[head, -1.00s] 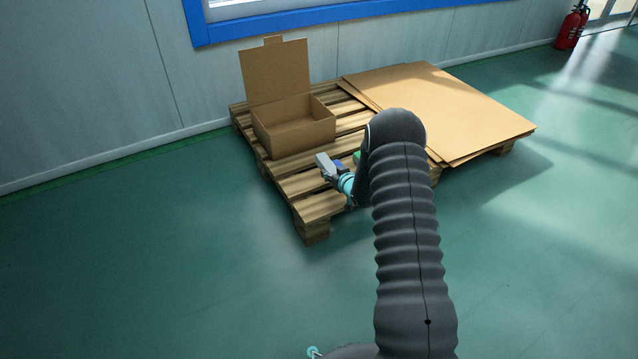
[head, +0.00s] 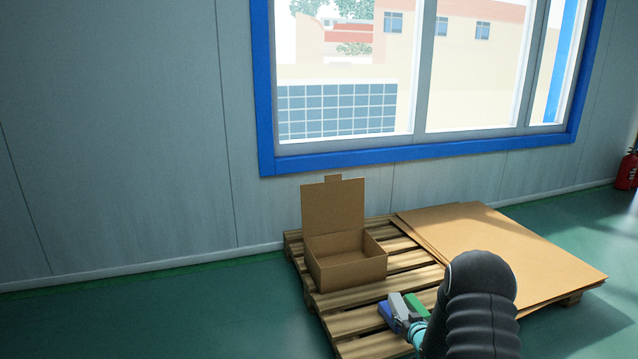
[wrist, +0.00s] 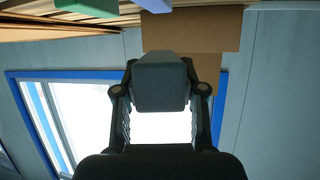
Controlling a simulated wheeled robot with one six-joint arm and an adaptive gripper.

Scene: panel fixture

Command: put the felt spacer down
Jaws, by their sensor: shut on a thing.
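The felt spacer, a grey block (head: 397,304), is between the fingers of my gripper (head: 406,319) over the near end of the pallet. In the wrist view the grey spacer (wrist: 160,82) fills the space between the fingertips of my gripper (wrist: 160,95), which is shut on it. In the head view a blue block (head: 385,312) is just left of the spacer and a green block (head: 417,304) just right. I cannot tell whether they touch it. My arm hides part of the pallet to the right.
The wooden pallet (head: 345,324) stands on the green floor by the wall. An open cardboard box (head: 350,270) is on it behind the blocks. Flat cardboard sheets (head: 510,248) cover its right part. Bare slats lie between the box and the blocks.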

